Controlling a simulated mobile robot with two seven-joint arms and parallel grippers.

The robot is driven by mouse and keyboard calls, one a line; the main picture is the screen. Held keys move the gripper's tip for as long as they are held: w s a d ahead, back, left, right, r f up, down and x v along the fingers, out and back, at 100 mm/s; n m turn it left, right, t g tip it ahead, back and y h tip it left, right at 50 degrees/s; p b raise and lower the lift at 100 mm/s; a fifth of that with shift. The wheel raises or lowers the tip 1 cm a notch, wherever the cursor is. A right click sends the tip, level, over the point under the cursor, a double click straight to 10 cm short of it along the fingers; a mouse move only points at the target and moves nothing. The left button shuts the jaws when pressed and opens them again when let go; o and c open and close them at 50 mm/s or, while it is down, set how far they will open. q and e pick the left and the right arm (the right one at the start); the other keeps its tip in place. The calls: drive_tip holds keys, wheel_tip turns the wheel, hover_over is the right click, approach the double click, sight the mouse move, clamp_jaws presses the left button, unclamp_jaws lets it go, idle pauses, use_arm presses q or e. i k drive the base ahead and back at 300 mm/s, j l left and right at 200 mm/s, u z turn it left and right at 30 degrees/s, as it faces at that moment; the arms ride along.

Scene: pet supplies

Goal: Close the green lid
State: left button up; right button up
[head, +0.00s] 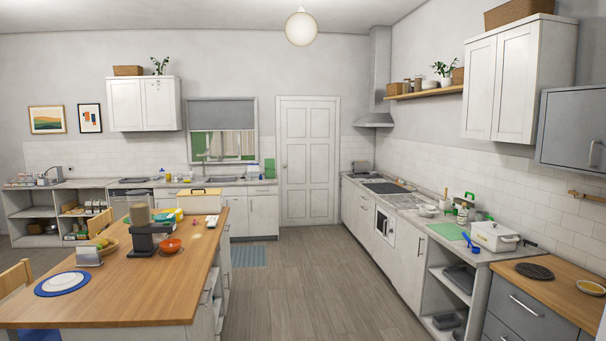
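I cannot clearly make out a green lid. A flat green piece (447,231) lies on the right-hand counter; I cannot tell if it is a lid or a mat. A white lidded box (494,236) stands just right of it, with a blue scoop-like thing (470,243) in front. A small green item (470,197) sits behind on the same counter. An upright green panel (269,168) stands at the far counter. Neither of my grippers is in view.
The wooden floor (300,285) between island and right counter (400,203) is clear, up to a white door (308,160).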

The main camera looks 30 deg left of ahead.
sight(270, 163)
drive_tip(key=u, duration=1.2)
drive_tip(key=z, duration=0.15)
drive_tip(key=i, duration=7.7)
drive_tip(key=i+j, duration=0.1)
drive_tip(key=i, duration=2.45)
drive_tip(key=i+u, duration=0.1)
drive_tip(key=i, duration=2.45)
